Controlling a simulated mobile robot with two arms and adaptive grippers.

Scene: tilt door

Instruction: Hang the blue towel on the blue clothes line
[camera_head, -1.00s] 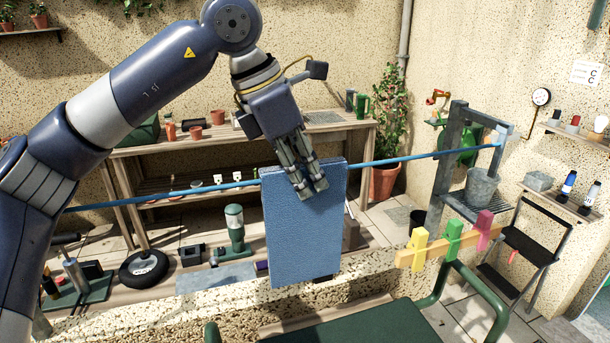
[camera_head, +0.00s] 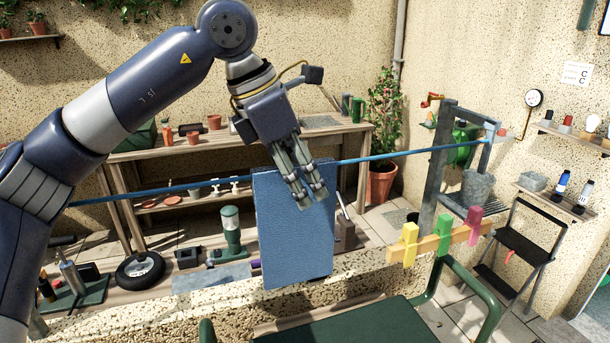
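The blue towel (camera_head: 290,245) hangs upright in the middle of the view. Its top edge lies slightly above the blue clothes line (camera_head: 400,154), which meets it at both sides. The line behind the towel is hidden, so I cannot tell how far the cloth passes over it. My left gripper (camera_head: 312,196) comes down from above. Its fingers are in front of the towel's upper part, with a small gap between the tips, and look open. Whether they still touch the cloth is unclear. My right gripper is not in view.
Yellow, green and pink clothespins (camera_head: 444,233) sit on a wooden bar at the right. A green chair (camera_head: 370,325) stands in front. A low speckled wall (camera_head: 215,310) runs below the towel. A wooden workbench (camera_head: 150,150) stands behind the line.

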